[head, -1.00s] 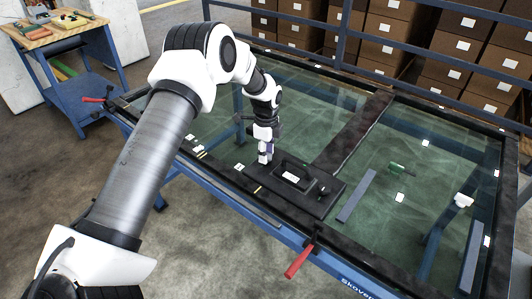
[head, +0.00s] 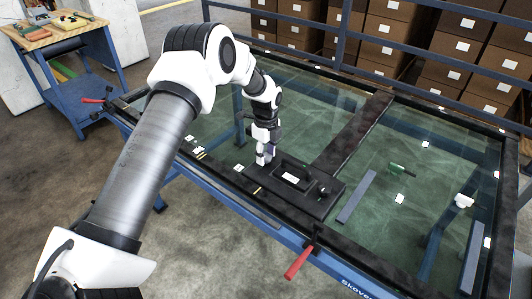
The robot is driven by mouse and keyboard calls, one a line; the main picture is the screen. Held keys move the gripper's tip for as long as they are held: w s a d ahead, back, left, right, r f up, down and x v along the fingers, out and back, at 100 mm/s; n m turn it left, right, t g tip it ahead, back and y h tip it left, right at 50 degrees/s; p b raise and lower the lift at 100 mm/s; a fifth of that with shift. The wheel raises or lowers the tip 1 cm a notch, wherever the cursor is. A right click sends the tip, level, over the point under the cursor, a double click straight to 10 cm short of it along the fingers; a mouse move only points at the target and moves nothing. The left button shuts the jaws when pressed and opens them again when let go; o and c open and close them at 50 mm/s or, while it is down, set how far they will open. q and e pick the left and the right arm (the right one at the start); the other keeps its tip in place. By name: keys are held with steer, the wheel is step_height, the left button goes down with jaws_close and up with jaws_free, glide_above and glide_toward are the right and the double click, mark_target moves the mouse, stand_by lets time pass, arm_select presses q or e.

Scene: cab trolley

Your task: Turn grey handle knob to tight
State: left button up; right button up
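A black plate (head: 275,186) lies at the near edge of the framed glass panel. It carries a raised dark handle (head: 299,186) with a white label and a small dark knob-like part (head: 323,189) near its right end. My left gripper (head: 263,160) points down at the left end of the plate. Its fingertips are at or just above the surface there. The grey handle knob is not clearly visible; the gripper may hide it. The fingers are too small to show whether they are open or shut. My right gripper is not in view.
The glass panel rests on a blue trolley with red clamp handles (head: 299,262) and (head: 92,100). A green tool (head: 402,170) and a grey strip (head: 356,197) lie to the right. Shelves of boxes (head: 465,50) stand behind; a workbench (head: 60,35) is at the back left.

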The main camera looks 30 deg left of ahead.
mark_target(266, 156)
arm_select(q)
steer(key=shift+o, duration=0.7)
steer(key=shift+f, duration=0.1)
steer(key=shift+r, duration=0.4)
step_height(266, 156, up, 11)
steer(key=shift+r, duration=0.2)
steer(key=shift+f, duration=0.1)
